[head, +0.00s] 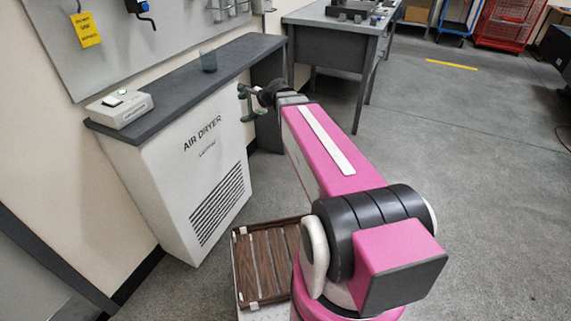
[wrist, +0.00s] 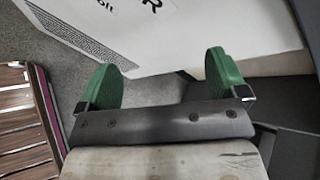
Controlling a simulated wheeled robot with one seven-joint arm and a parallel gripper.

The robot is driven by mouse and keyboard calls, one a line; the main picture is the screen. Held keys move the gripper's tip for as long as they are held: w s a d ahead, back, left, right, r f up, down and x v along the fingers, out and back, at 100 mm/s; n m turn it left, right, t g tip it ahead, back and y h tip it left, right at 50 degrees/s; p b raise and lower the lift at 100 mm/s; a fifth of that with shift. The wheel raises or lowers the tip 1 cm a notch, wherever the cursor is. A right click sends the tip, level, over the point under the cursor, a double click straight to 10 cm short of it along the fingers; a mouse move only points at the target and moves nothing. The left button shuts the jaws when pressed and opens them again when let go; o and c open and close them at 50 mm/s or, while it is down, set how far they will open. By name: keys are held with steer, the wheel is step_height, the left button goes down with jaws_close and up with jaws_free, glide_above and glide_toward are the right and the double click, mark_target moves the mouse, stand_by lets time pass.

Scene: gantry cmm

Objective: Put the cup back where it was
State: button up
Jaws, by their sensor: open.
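A grey translucent cup (head: 208,61) stands upright on the dark top of the shelf (head: 232,52) above the air dryer, towards its far end. My gripper (head: 243,104) is just off the dryer's front edge, in front of and below the cup, and apart from it. In the wrist view my gripper (wrist: 160,85) shows two green fingers spread wide with nothing between them. The cup is not in the wrist view.
A white device (head: 120,108) sits on the near end of the shelf. The white air dryer (head: 195,170) stands below. A grey table (head: 340,30) is behind. A brown slatted tray (head: 262,262) is beside my base. Open floor lies at right.

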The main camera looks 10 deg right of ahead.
steer(key=s+d+f+n+g+h, duration=0.3)
steer(key=s+d+f+n+h, duration=0.2)
steer(key=s+d+f+n, duration=0.1)
steer(key=s+d+f+n+g+h, duration=0.3)
steer(key=s+d+f+n, duration=0.3)
steer(key=s+f+n, duration=0.3)
step_height(320, 180, down, 2)
steer(key=s+h, duration=0.1)
steer(key=s, duration=0.2)
steer(key=shift+d+h, duration=0.25)
steer(key=shift+h, duration=0.15)
stand_by(0.8)
